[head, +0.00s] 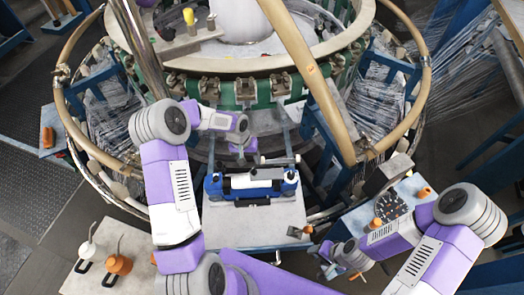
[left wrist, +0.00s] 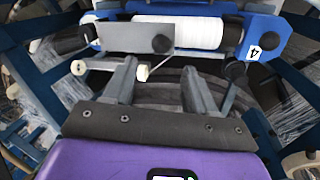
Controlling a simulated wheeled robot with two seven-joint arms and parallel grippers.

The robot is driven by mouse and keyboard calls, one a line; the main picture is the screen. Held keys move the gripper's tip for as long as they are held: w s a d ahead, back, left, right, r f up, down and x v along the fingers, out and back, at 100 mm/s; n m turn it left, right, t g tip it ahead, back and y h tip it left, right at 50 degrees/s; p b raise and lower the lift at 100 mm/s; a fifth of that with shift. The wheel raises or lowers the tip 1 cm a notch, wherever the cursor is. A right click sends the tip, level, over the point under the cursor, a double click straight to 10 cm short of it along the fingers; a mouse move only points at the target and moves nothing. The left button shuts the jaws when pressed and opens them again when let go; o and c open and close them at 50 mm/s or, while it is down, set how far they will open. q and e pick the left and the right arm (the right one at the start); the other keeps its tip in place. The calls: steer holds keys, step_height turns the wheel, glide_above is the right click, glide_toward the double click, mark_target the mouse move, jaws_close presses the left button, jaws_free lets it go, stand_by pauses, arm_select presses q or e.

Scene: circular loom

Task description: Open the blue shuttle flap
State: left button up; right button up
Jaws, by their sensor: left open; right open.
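The blue shuttle (head: 215,187) lies on a light platform in front of the circular loom in the head view. In the left wrist view the blue shuttle (left wrist: 268,38) spans the top, with a "4" label, a white bobbin (left wrist: 200,33) and a grey plate (left wrist: 125,38) with a dark round knob. I cannot tell for sure whether that plate is the flap. My left gripper (head: 243,147) is just behind the shuttle; its two fingers (left wrist: 162,85) are apart and empty, pointing towards the shuttle. My right gripper (head: 328,262) is open, low and right of the platform.
The loom ring (head: 215,65) stands behind the shuttle, with wooden hoops and posts around it. A side table (head: 85,285) at lower left holds oil cans. A small table (head: 410,190) at right carries a dark tray.

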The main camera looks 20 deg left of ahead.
mark_target(253, 170)
arm_select(q)
steer(key=shift+s+d+f, duration=0.1)
steer(key=shift+d+f, duration=0.1)
steer(key=shift+f, duration=0.95)
steer(key=shift+d+f, duration=0.25)
steer(key=shift+f, duration=0.9)
steer(key=shift+s+d+f, duration=0.1)
steer(key=shift+d+f, duration=0.1)
steer(key=shift+f, duration=0.95)
jaws_close()
